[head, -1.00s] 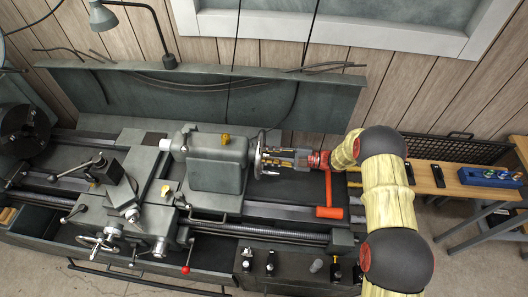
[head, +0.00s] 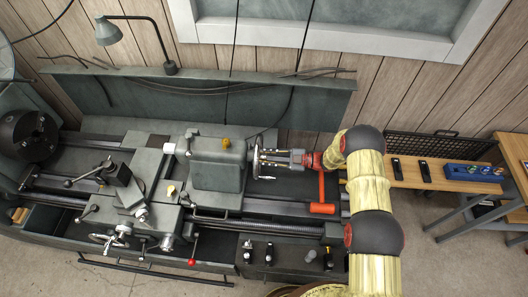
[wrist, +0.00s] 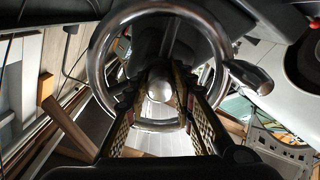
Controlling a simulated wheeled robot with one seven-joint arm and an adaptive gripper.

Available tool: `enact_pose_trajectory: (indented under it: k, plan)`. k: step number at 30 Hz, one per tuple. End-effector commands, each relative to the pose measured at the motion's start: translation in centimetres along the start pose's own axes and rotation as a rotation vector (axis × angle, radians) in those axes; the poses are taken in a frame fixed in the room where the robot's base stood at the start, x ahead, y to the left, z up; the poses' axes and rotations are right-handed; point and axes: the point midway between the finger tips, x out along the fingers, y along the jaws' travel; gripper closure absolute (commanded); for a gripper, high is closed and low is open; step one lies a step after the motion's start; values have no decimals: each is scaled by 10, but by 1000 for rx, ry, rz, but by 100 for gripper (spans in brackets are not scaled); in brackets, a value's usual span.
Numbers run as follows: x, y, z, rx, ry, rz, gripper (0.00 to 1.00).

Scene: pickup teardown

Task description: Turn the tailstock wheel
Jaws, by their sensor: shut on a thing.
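The tailstock wheel (head: 256,166) is a shiny metal ring on the right end of the grey tailstock (head: 217,165) in the head view. My gripper (head: 261,158) reaches in from the right and meets it. In the wrist view the wheel rim (wrist: 100,50) fills the upper middle, with a crank handle (wrist: 252,78) at its right. Its round hub (wrist: 159,88) sits between my two patterned fingers (wrist: 160,100). The fingers reach inside the ring and are shut on the wheel at its middle. The exact contact at the tips is hard to see.
A red hammer (head: 322,208) lies on the lathe bed just below my gripper. The lathe carriage (head: 150,200) and chuck (head: 28,136) are to the left. A wooden bench (head: 410,174) with small items stands at right. A lamp (head: 107,30) stands behind the lathe.

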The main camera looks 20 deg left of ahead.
Motion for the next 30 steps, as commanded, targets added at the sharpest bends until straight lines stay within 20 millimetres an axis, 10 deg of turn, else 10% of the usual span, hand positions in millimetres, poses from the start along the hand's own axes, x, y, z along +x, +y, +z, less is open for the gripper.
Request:
enact_pose_trajectory:
  k: [26, 27, 30]
  plan:
    - [0, -3, 2, 68, -3, -1, 100]
    - [0, -3, 2, 68, -3, -1, 75]
    - [0, -3, 2, 68, -2, -1, 69]
